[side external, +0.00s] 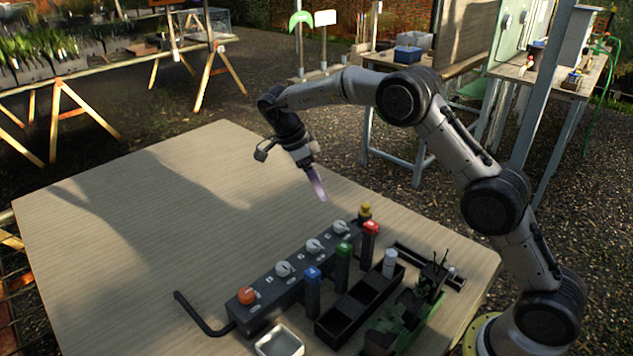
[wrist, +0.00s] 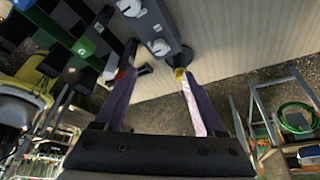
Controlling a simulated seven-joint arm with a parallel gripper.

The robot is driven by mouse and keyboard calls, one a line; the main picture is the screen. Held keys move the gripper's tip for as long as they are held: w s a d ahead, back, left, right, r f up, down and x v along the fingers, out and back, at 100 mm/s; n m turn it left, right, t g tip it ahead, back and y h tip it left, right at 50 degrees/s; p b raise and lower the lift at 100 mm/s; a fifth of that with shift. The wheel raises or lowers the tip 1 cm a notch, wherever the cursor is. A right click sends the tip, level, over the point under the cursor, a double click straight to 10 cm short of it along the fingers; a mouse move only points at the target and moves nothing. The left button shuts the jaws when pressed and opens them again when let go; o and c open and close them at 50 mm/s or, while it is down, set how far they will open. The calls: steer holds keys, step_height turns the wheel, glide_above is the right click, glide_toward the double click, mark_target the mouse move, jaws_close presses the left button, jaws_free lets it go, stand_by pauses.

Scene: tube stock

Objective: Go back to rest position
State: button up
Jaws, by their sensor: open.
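My gripper (side external: 318,188) is open and empty, held above the table (side external: 150,210) just behind the far end of the dark knob block. In the wrist view my gripper (wrist: 157,62) shows two fingers spread apart with nothing between them. The dark block (side external: 290,277) carries white knobs and one orange knob (side external: 247,295). Beside it stand upright a blue-capped tube (side external: 312,290), a green-capped tube (side external: 343,262) and a red-capped tube (side external: 369,245). A white-capped tube (side external: 389,263) stands in the black compartment tray (side external: 338,327). A yellow-topped item (side external: 364,211) stands at the block's far end.
A green device (side external: 415,315) stands on the right. A small pale dish (side external: 280,341) sits at the front. A black hose (side external: 200,318) curves from the block's near end. The left part of the table is clear. Other benches (side external: 85,80) stand well apart.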

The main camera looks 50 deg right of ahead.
steer(key=shift+r, duration=0.2)
steer(key=s+d+r+n+t+h, duration=0.1)
steer(key=s+d+r+t+h, duration=0.2)
steer(key=r, duration=0.7)
steer(key=s+d+r+t+h, duration=0.1)
steer(key=d+r+t, duration=0.3)
steer(key=r, duration=0.7)
steer(key=s+d+r+n+t+h, duration=0.1)
steer(key=s+d+r+t+h, duration=0.2)
steer(key=r, duration=0.7)
steer(key=s+a+r+n+t+y, duration=0.2)
steer(key=r+n+t, duration=0.2)
steer(key=r+t, duration=0.15)
steer(key=s+a+r+n+t+y, duration=0.1)
steer(key=s+a+r+n+t, duration=0.1)
steer(key=a+r+n+t, duration=0.3)
steer(key=s+a+f+n+g+y, duration=0.2)
steer(key=s+a+f+n+y, duration=0.6)
steer(key=a+n+y, duration=0.15)
steer(key=s+d+f+n+g+h, duration=0.1)
steer(key=s+f+g, duration=0.4)
steer(key=f, duration=0.6)
steer(key=s+d+f+n+g, duration=0.1)
steer(key=s+f+n+g, duration=0.2)
steer(key=s+f, duration=0.7)
steer(key=shift+s+d+f+g+h, duration=0.3)
steer(key=shift+f+g, duration=0.5)
steer(key=shift+g, duration=0.35)
